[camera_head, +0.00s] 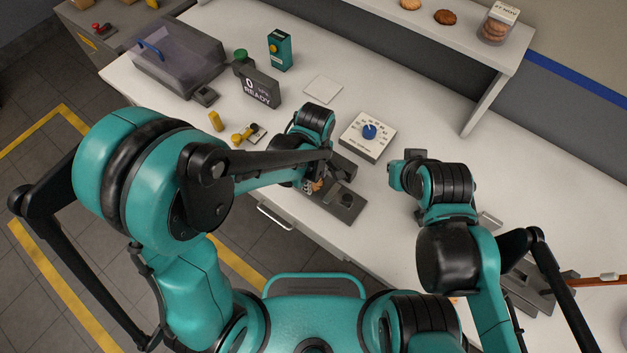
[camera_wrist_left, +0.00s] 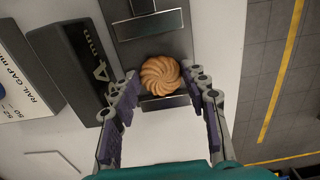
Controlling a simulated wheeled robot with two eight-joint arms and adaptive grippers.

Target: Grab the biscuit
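A round golden biscuit with a swirled top (camera_wrist_left: 163,76) lies on a dark grey fixture (camera_wrist_left: 170,50) in the left wrist view. My left gripper (camera_wrist_left: 168,92) is open, its two purple-padded fingers on either side of the biscuit with a gap on each side. In the head view my left gripper (camera_head: 313,184) is over the grey fixture (camera_head: 342,207), and the biscuit is mostly hidden by it. My right arm (camera_head: 450,185) is bent over the right of the counter; its fingers cannot be made out.
A dial box (camera_head: 367,136) stands just behind the fixture. A block marked 4 mm (camera_wrist_left: 88,65) stands close beside the left fingers. A READY display (camera_head: 257,85), a teal box (camera_head: 279,50) and a clear-lidded case (camera_head: 165,55) are at the back left. A shelf (camera_head: 430,32) holds more biscuits.

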